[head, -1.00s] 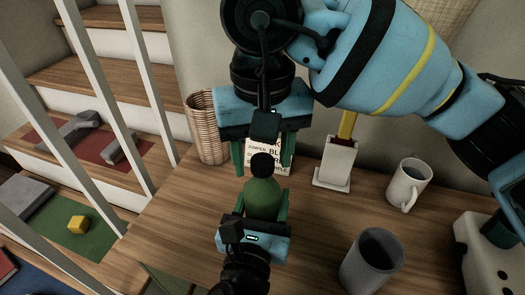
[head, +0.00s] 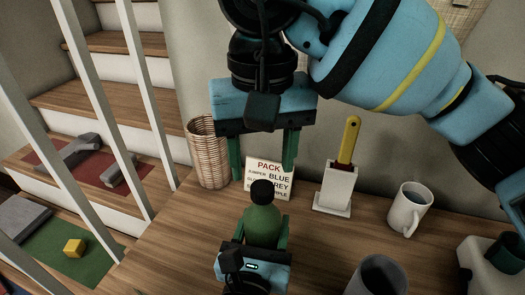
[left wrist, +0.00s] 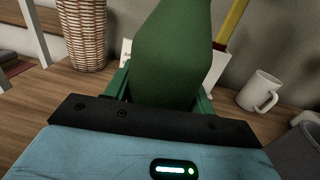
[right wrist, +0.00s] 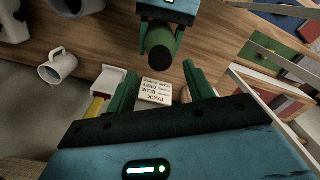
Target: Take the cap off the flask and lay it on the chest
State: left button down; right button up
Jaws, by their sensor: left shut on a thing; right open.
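The green flask (head: 263,226) stands upright with its black cap (head: 262,191) on top. My left gripper (head: 261,236) is shut around the flask's body; the flask fills the left wrist view (left wrist: 172,55). My right gripper (head: 262,172) is open and empty, its fingers pointing down beyond and above the cap. In the right wrist view the cap (right wrist: 161,55) is just past the open fingertips (right wrist: 160,72), apart from them. I cannot tell for sure which thing is the chest; a wooden top (head: 185,235) lies below the flask.
A lettered sign (head: 275,168) stands behind the cap. Around it are a wicker basket (head: 208,155), a white holder with a yellow handle (head: 336,187), a white mug (head: 408,209) and a grey cup (head: 377,278). White railings and stairs are at left. Wood is bare left of the flask.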

aim_at(262, 187)
jog(key=m, duration=0.6)
jog(key=shift+r+m, duration=0.3)
jog(key=shift+r, duration=0.1)
jog(key=m, duration=0.4)
jog(key=shift+r+m, duration=0.25)
jog(key=shift+m, duration=0.15)
jog(key=m, duration=0.3)
jog(key=shift+r, duration=0.25)
jog(key=m, duration=0.6)
jog(key=shift+r, duration=0.35)
jog(key=m, duration=0.5)
jog(key=shift+r, duration=0.3)
jog(key=m, duration=0.3)
jog(key=shift+r, duration=0.15)
jog(key=shift+f, duration=4)
